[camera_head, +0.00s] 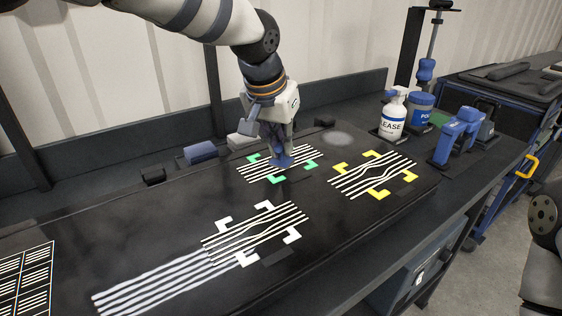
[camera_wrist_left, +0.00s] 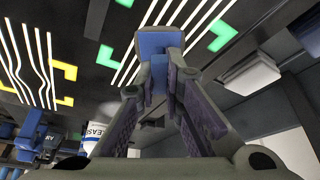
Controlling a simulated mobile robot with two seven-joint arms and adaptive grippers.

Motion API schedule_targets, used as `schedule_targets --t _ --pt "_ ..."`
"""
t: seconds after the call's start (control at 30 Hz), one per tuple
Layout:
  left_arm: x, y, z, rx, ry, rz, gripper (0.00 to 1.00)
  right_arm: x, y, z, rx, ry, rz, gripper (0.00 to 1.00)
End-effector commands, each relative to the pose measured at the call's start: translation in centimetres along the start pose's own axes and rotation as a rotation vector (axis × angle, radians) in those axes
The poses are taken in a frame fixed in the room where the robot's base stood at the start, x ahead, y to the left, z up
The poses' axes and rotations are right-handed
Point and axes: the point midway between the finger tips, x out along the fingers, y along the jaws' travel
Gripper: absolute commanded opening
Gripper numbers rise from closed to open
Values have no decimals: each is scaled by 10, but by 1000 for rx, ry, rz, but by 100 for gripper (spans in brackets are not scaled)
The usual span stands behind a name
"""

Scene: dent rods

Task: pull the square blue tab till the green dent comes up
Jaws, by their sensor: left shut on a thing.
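My left gripper (camera_head: 282,160) is over the green-cornered patch (camera_head: 265,176) on the dark panel, pointing down. Its fingers are shut on the square blue tab (camera_wrist_left: 153,43), which shows between the fingertips in the left wrist view; a bit of blue (camera_head: 284,163) also shows at the fingertips in the head view. The white stripes in the green patch look straight where they show, and the gripper hides part of the patch. Green corner marks (camera_wrist_left: 222,36) also show in the left wrist view. My right gripper is out of view.
A yellow-cornered patch (camera_head: 374,173) and a white-cornered patch (camera_head: 255,232) have bowed stripes. Behind the panel lie a blue block (camera_head: 201,152) and a pale block (camera_head: 241,141). A spray bottle (camera_head: 392,118), a blue tub (camera_head: 421,107) and a blue tool (camera_head: 456,135) stand at the right.

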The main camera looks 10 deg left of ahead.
Motion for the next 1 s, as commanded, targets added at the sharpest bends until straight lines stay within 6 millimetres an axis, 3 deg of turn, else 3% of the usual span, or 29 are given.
schedule_targets --t 0.63,0.7,0.77,1.0 --pt "-6 0 -3 -1 10 -1 0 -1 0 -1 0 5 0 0" --pt "-6 0 -3 -1 10 -1 20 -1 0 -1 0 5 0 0" --pt "-5 0 -2 -1 9 -1 32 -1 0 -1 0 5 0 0" --pt "-2 0 -1 -1 4 0 32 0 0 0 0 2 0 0"
